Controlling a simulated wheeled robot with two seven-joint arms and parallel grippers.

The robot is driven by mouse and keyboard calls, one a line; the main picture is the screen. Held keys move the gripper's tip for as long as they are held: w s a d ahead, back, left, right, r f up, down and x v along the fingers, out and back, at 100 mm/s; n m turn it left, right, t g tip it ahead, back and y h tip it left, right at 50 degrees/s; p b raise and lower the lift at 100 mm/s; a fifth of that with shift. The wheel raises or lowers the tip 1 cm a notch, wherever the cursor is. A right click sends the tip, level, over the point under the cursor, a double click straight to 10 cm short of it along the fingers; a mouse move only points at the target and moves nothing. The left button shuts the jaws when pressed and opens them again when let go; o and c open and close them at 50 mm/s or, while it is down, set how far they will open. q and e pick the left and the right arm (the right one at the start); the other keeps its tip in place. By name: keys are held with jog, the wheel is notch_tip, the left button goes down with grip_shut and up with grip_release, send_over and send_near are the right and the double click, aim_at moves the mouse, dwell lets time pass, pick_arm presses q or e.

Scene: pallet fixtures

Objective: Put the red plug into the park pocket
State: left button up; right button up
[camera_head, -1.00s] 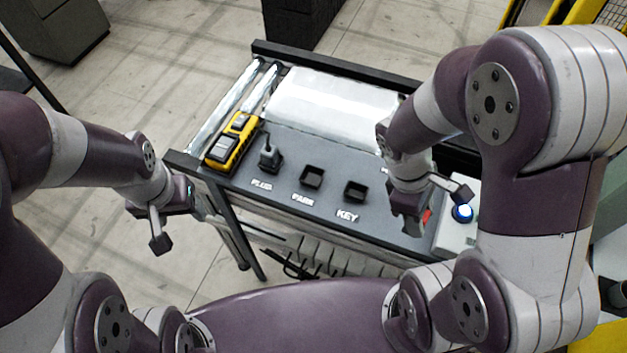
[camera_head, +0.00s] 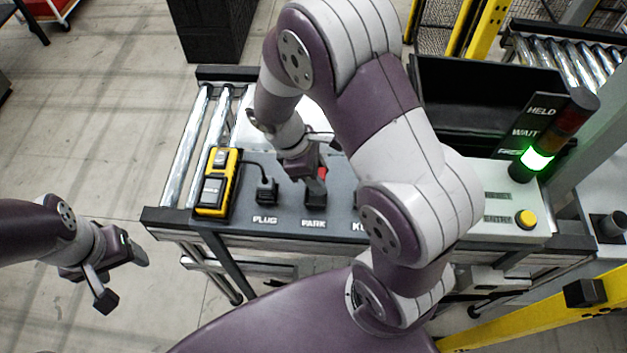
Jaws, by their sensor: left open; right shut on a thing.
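The red plug (camera_head: 322,173) is in my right gripper (camera_head: 316,188), with only a small red part showing. The gripper is shut on it directly over the spot above the PARK label (camera_head: 313,224). The park pocket is mostly hidden behind the gripper, so I cannot tell whether the plug is inside it or just above it. My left gripper (camera_head: 122,280) is open and empty, out in front of the bench's left end and away from the pockets.
A black plug with a cord (camera_head: 266,190) stands above the PLUG label, beside a yellow device (camera_head: 217,183). My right arm covers the KEY pocket area. At right are a yellow button (camera_head: 526,218) and a stack light lit green (camera_head: 537,158). Rollers (camera_head: 198,130) run at left.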

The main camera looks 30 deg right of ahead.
jog(key=shift+w+a+f, duration=0.25)
jog(key=shift+a+f, duration=0.05)
jog(key=shift+a, duration=0.1)
jog(key=x, duration=0.2)
jog(key=p+x, duration=0.1)
jog(key=x, duration=0.1)
jog(key=shift+s+a, duration=0.2)
jog(key=shift+a, duration=0.15)
grip_shut()
pick_arm(q)
jog(key=shift+s+d+r, duration=0.15)
jog(key=shift+s+r, duration=0.25)
jog(key=shift+r, duration=0.25)
pick_arm(e)
jog(key=shift+f, duration=0.1)
